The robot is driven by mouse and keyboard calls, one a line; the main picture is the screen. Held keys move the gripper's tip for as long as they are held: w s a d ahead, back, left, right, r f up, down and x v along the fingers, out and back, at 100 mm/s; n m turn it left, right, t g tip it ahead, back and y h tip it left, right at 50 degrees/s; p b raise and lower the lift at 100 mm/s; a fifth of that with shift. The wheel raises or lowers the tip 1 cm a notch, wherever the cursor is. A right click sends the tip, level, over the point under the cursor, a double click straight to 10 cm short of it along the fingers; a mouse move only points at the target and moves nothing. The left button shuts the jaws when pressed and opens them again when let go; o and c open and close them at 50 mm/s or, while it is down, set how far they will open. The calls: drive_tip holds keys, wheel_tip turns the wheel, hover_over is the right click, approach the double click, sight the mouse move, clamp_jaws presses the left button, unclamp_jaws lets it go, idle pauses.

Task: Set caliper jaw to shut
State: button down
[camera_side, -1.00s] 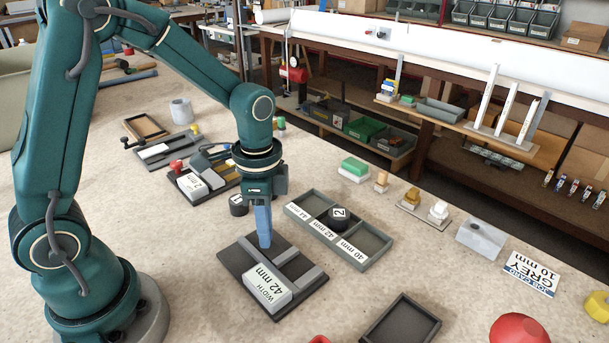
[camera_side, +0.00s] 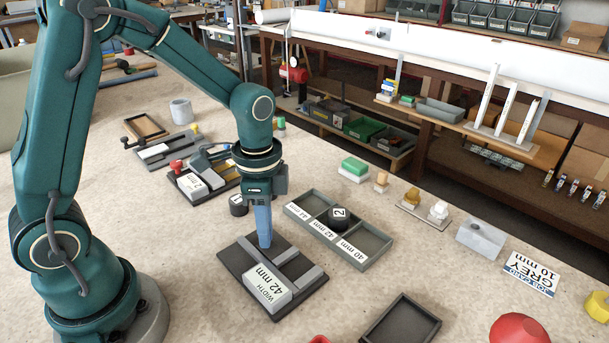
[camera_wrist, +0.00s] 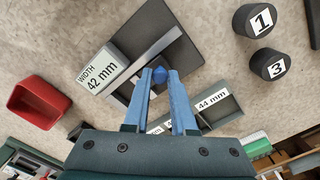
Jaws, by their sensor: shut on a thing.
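The caliper (camera_side: 229,262) is a dark flat base with grey bars and a white block reading "WIDTH 42 mm" (camera_side: 268,286). It lies on the bench in front of my arm. In the wrist view its base (camera_wrist: 190,57) and the readout block (camera_wrist: 102,70) show above my fingers. My gripper (camera_side: 264,241) points straight down at the caliper's far side.
A three-compartment tray (camera_side: 377,264) labelled 44, 42 and 40 mm lies just right of the caliper. A black puck marked 2 (camera_side: 338,215) sits in its middle compartment. Puck 1 (camera_wrist: 262,19) and puck 3 (camera_wrist: 268,66) stand near. An empty dark tray (camera_side: 402,322) lies in front.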

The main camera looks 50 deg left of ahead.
drive_tip(key=shift+d, duration=2.4)
drive_tip(key=c, duration=0.7)
unclamp_jaws()
drive_tip(key=shift+c, duration=0.2)
drive_tip(key=shift+r, duration=2.6)
